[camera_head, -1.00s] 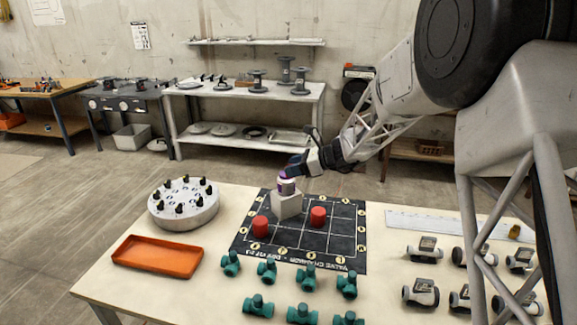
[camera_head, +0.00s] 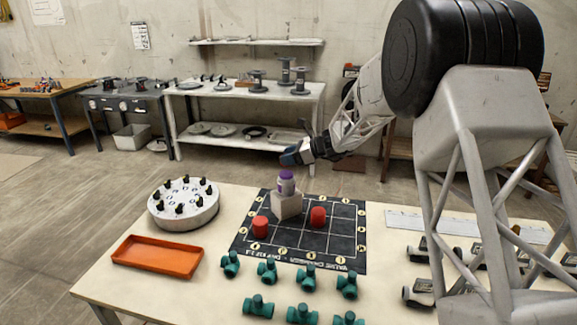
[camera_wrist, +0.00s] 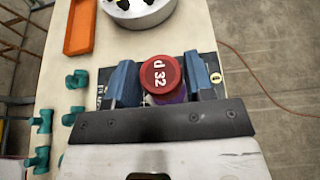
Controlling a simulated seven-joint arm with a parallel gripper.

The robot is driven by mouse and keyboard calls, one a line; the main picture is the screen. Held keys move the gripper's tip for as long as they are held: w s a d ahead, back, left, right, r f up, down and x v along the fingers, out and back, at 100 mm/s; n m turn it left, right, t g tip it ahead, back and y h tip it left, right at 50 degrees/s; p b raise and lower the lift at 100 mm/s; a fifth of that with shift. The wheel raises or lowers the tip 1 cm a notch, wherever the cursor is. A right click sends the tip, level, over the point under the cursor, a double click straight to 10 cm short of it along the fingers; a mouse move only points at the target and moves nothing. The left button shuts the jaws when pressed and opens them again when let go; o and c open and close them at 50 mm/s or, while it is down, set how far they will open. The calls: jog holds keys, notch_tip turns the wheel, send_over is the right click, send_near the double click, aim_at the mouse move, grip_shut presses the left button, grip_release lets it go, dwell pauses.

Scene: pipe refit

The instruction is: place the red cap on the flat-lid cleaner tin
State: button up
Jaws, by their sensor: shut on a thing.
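My gripper (camera_head: 288,158) is shut on the red cap (camera_wrist: 162,76). The wrist view shows the cap between the two blue fingers, its round top marked "d 32" facing the camera. The near finger hides it in the head view. The tin (camera_head: 286,186), pale with a purple top, stands upright on a white block at the back left of the dark mat. My gripper is just above the tin, with a small gap showing in the head view. Purple shows partly behind the cap in the wrist view; the tin's lid is mostly hidden there.
Two red cylinders (camera_head: 260,227) (camera_head: 318,217) stand on the dark gridded mat (camera_head: 290,249). A round holder (camera_head: 184,211) with black-topped pieces and an orange tray (camera_head: 157,257) are to the left. Several green valves (camera_head: 308,275) lie in front. Grey fittings and a ruler are right.

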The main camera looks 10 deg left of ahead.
aim_at(288, 173)
jog(key=shift+f, duration=1.8)
jog(key=shift+f, duration=0.1)
jog(key=o, duration=0.9)
jog(key=shift+v, duration=0.95)
jog(key=v, duration=1)
